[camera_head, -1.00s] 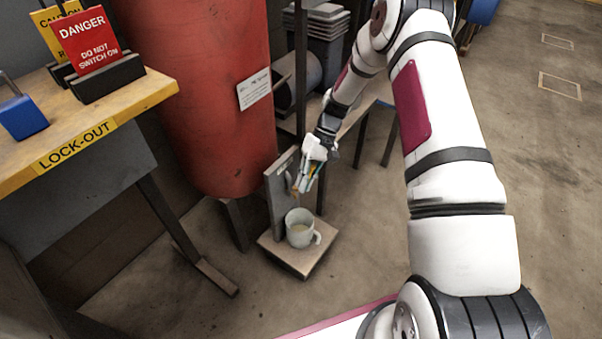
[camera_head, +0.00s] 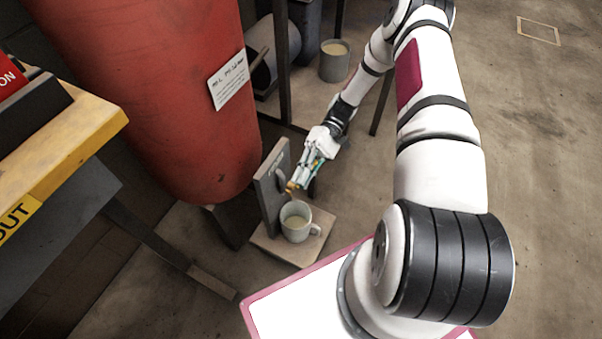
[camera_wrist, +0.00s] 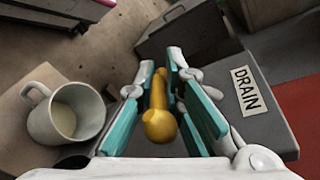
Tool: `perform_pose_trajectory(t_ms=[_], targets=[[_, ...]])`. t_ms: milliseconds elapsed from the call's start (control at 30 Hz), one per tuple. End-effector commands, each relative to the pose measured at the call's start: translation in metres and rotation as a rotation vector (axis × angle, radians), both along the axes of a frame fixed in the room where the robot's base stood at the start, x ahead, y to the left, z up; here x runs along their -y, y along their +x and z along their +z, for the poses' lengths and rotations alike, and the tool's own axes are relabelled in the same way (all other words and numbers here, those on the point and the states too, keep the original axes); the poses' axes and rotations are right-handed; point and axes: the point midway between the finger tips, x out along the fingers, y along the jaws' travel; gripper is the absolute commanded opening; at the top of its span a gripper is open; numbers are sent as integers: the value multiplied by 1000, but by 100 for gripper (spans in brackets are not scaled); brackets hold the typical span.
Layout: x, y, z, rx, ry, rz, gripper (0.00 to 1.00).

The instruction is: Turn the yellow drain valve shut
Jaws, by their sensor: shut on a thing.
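The yellow drain valve (camera_wrist: 158,112) shows in the wrist view as a small lever. It lies between the teal pads of my gripper (camera_wrist: 162,115), which is shut on it. In the head view my gripper (camera_head: 304,180) is at the grey upright plate (camera_head: 268,192), just above the mug. Only a bit of yellow shows there, at the fingertips. A "DRAIN" label (camera_wrist: 247,91) is on the grey plate beside the valve. A pale mug (camera_head: 297,221) with some liquid in it stands below; it also shows in the wrist view (camera_wrist: 66,112).
The mug stands on a small wooden platform (camera_head: 266,248). A big red tank (camera_head: 160,100) rises behind, at the left. A yellow-edged bench (camera_head: 72,148) is at the far left. A grey bucket (camera_head: 335,62) stands at the back. The floor at the right is clear.

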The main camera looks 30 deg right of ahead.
Motion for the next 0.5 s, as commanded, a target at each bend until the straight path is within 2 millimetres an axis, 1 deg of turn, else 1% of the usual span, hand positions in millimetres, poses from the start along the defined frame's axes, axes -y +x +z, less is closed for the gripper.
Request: perform_pose_trajectory(t_ms=[33,500], targets=[[0,-1,-2,-7,9,-1,0],[1,-1,-2,-24,32,-1,0]])
